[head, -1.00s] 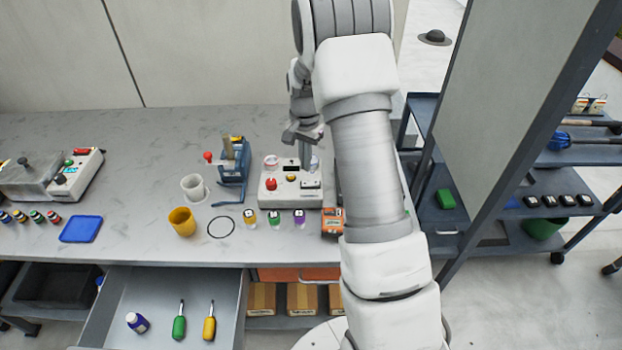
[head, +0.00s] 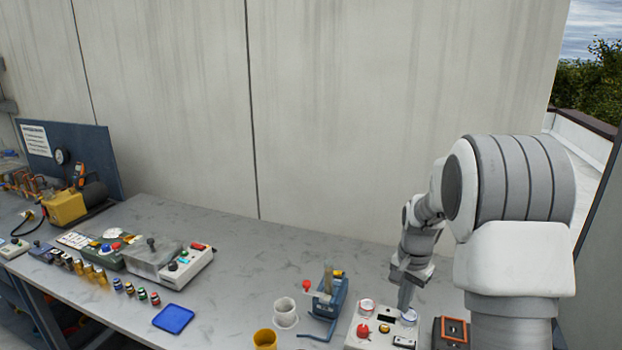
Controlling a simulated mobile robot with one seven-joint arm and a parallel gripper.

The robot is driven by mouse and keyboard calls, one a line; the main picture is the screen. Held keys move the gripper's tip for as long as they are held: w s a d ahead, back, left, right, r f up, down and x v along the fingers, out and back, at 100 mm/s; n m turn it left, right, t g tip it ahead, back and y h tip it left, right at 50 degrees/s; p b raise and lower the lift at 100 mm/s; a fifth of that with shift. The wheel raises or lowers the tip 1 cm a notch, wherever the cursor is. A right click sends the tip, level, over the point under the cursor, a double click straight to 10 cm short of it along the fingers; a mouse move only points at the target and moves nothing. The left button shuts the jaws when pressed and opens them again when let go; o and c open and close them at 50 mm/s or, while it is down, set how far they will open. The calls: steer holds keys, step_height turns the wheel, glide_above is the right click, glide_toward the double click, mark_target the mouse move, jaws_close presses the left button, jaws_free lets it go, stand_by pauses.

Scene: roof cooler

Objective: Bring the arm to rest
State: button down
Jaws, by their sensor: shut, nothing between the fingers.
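My gripper (head: 405,300) hangs from my arm at the right of the head view. It points down over the white control box (head: 375,328), close above its top. The fingers are together with nothing seen between them. The box has a red button, round clear-topped fittings and a dark switch. I cannot tell whether the fingertips touch it. My arm fills the right side of the view and hides part of the bench behind it.
A blue stand (head: 327,300), a white cup (head: 286,312) and a yellow cup (head: 265,339) stand left of the box. An orange-and-black case (head: 452,331) is just right. A blue tray (head: 173,319) and grey machine (head: 170,262) lie further left. A wall (head: 350,120) rises behind the bench.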

steer(key=s+a+r+n+t, duration=0.1)
steer(key=s+a+r, duration=0.15)
steer(key=r, duration=0.25)
steer(key=s+a+r+n+t, duration=0.1)
steer(key=s+r+n, duration=0.1)
steer(key=s+r, duration=0.3)
steer(key=s+a+r+n+t, duration=0.1)
steer(key=s+a+r+n, duration=0.2)
steer(key=s, duration=0.6)
steer(key=s+a+r+n+t, duration=0.2)
steer(key=s+r, duration=0.3)
steer(key=s, duration=0.5)
steer(key=shift+s+a+n, duration=0.25)
steer(key=shift+a+n, duration=0.15)
steer(key=shift+n, duration=0.4)
